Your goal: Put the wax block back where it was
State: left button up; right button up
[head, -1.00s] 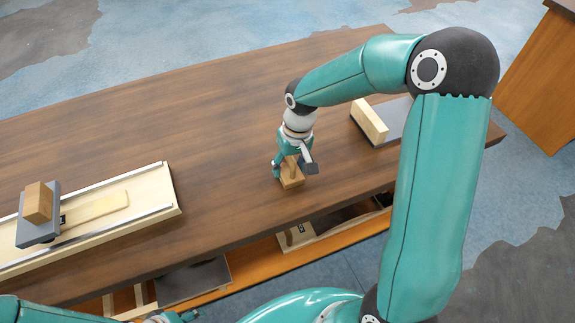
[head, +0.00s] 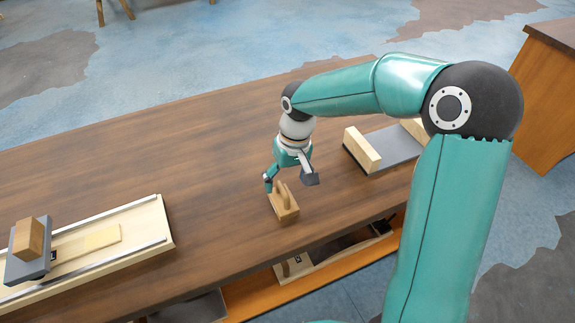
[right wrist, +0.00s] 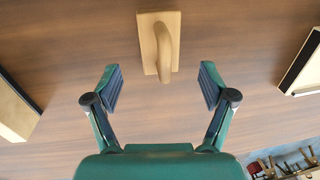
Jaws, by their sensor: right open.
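A small wooden block with an upright handle (head: 286,211) stands on the brown table; I cannot tell whether it is the wax block. It also shows in the right wrist view (right wrist: 149,57), ahead of the fingers at the top. My right gripper (head: 289,180) is open just above and behind its handle. In the right wrist view the two fingers (right wrist: 160,88) are spread with nothing between them, clear of the handle. A brown wooden block (head: 29,239) sits on a grey plate on the railed board at the left. My left gripper is out of view.
The pale railed board (head: 150,216) lies at the left of the table, with a thin yellowish piece (head: 102,238) on it. A grey plate with pale wooden end blocks (head: 385,147) lies at the right. A shelf is below.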

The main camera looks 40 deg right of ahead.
jog(key=r, duration=0.5)
jog(key=shift+d+r, duration=0.3)
jog(key=shift+d, duration=0.05)
jog(key=shift+s, duration=0.1)
